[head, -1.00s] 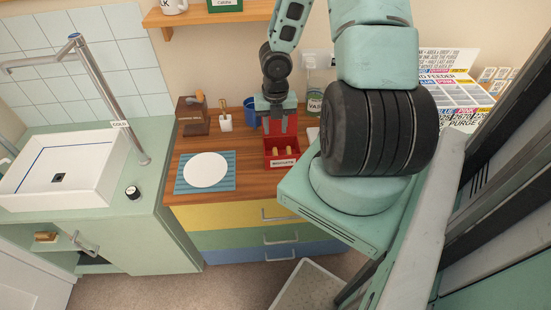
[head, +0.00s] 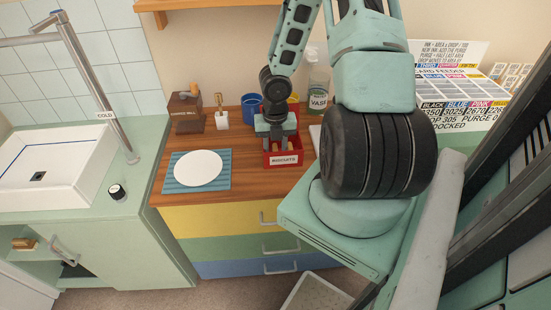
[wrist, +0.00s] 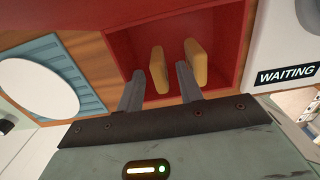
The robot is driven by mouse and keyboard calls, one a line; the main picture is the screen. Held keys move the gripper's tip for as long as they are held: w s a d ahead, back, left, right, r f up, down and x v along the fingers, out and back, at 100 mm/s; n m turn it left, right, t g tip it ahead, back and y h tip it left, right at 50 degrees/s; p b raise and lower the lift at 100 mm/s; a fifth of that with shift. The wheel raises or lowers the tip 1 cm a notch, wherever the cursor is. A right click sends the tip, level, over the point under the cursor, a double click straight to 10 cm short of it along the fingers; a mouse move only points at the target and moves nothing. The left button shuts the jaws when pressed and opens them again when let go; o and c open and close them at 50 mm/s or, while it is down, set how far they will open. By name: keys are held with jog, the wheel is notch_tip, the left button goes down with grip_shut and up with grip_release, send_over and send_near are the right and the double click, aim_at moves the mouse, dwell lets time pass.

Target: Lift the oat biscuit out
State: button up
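The red biscuit box (head: 267,160), labelled as biscuits, stands on the wooden counter. The wrist view looks into its red interior (wrist: 222,38). Two tan biscuits stand on edge inside, a left one (wrist: 157,71) and a right one (wrist: 196,63); I cannot tell from the look which is oat. My gripper (wrist: 160,70) is open, with one finger on each side of the left biscuit and its right finger between the two biscuits. I see gaps beside the left biscuit. In the head view my gripper (head: 278,148) is over the box and hides the biscuits.
A white plate (head: 198,168) lies on a blue striped mat (head: 224,181) left of the box. A blue cup (head: 251,108), a small white holder (head: 221,120) and a wooden stand (head: 187,112) are behind. A soap-like bottle (head: 317,80) stands behind right. A white item labelled WAITING (wrist: 287,35) is beside the box.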

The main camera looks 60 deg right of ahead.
grip_shut()
jog(key=shift+r+p, duration=0.9)
jog(key=shift+p, duration=0.05)
jog(key=shift+r+p, duration=2.65)
jog(key=shift+p, duration=0.1)
